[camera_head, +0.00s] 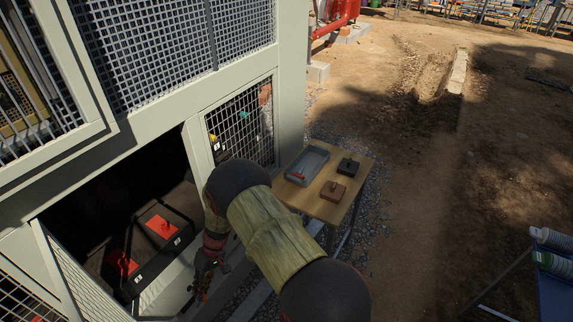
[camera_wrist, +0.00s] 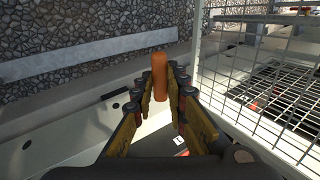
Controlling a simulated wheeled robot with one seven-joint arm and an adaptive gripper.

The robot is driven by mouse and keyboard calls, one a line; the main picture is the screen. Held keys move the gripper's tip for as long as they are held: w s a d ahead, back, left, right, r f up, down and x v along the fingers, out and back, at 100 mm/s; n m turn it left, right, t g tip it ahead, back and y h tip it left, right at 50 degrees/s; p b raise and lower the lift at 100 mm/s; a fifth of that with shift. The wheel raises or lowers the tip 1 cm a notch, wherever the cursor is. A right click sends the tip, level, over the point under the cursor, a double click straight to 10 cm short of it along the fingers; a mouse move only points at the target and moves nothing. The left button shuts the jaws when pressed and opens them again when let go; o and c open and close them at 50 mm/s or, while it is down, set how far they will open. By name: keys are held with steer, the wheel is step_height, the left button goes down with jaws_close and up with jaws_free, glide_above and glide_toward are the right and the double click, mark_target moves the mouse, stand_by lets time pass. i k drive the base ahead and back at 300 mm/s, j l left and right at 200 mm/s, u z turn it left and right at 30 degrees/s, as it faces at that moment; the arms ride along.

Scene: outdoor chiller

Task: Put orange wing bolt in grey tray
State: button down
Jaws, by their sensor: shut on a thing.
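The orange wing bolt (camera_wrist: 160,76) stands upright between the fingertips of my gripper (camera_wrist: 161,95) in the wrist view. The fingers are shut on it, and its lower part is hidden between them. In the head view my gripper (camera_head: 203,283) is low at the left, beside the open cabinet and apart from the tray. The bolt is too small to make out clearly there. The grey tray (camera_head: 313,158) lies on a wooden table right of the cabinet. A small red item (camera_head: 298,175) lies in the tray.
The wooden table (camera_head: 325,207) also holds a black block (camera_head: 348,166) and a brown block (camera_head: 333,190). The open cabinet holds black boxes with red tops (camera_head: 163,227). A mesh door (camera_wrist: 285,90) stands right in the wrist view. My arm crosses in front of the table's near side.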

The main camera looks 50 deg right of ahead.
mark_target(313, 162)
steer(key=l+z, duration=0.1)
steer(key=l, duration=1.6)
steer(key=i, duration=0.05)
